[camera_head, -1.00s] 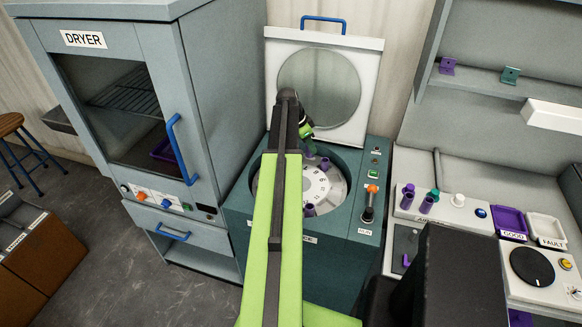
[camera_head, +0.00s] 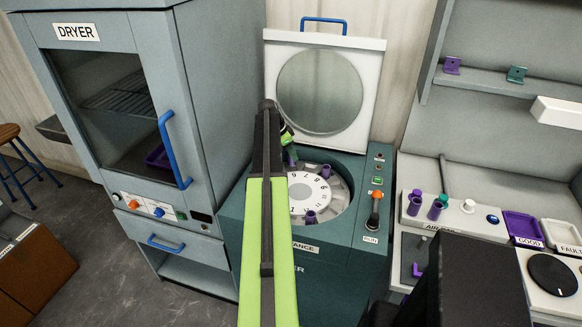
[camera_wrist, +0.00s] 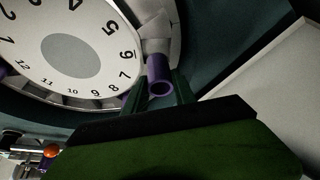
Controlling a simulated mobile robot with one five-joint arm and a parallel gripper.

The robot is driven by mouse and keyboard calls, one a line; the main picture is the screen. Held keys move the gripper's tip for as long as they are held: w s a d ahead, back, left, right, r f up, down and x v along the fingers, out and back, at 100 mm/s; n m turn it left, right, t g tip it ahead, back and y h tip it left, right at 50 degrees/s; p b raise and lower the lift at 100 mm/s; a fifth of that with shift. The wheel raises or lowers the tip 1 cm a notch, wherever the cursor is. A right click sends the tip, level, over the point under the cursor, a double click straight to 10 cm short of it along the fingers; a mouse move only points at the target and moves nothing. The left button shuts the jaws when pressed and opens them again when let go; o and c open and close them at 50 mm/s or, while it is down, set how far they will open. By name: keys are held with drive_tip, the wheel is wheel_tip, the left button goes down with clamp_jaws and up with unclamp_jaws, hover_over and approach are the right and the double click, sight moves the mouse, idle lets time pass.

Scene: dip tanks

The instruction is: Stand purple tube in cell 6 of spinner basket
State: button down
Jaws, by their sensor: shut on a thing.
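My gripper (camera_wrist: 158,92) is shut on the purple tube (camera_wrist: 160,72), with its open mouth toward the wrist camera. The tube's far end points to the spinner basket's rim (camera_wrist: 158,22), near the numeral 6 on the white numbered dial (camera_wrist: 100,66). I cannot tell if it is inside a cell or just above one. In the head view my gripper (camera_head: 289,141) is over the back left of the basket (camera_head: 340,186), partly hidden by my arm, with the tube (camera_head: 292,158) below it. Another purple tube (camera_head: 310,217) stands at the basket's front.
The spinner's lid (camera_head: 320,140) stands open behind the basket. A dryer (camera_head: 95,90) is at left. At right, a bench holds purple tubes (camera_head: 415,203), a teal-capped one (camera_head: 443,199), and GOOD (camera_head: 524,228) and FAULT (camera_head: 563,236) trays.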

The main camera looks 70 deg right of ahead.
sight(289, 156)
drive_tip(key=shift+w+f, duration=0.1)
drive_tip(key=shift+w, duration=0.1)
wheel_tip(289, 156, down, 4)
drive_tip(key=b, duration=0.4)
drive_tip(key=shift+f, duration=0.2)
drive_tip(key=c, duration=1)
unclamp_jaws()
drive_tip(key=shift+r, duration=0.1)
drive_tip(key=shift+r, duration=0.1)
drive_tip(key=shift+r, duration=0.25)
drive_tip(key=p+v, duration=1.1)
drive_tip(key=shift+w+a+r, duration=0.1)
drive_tip(key=shift+a+r, duration=0.1)
drive_tip(key=shift+r, duration=0.1)
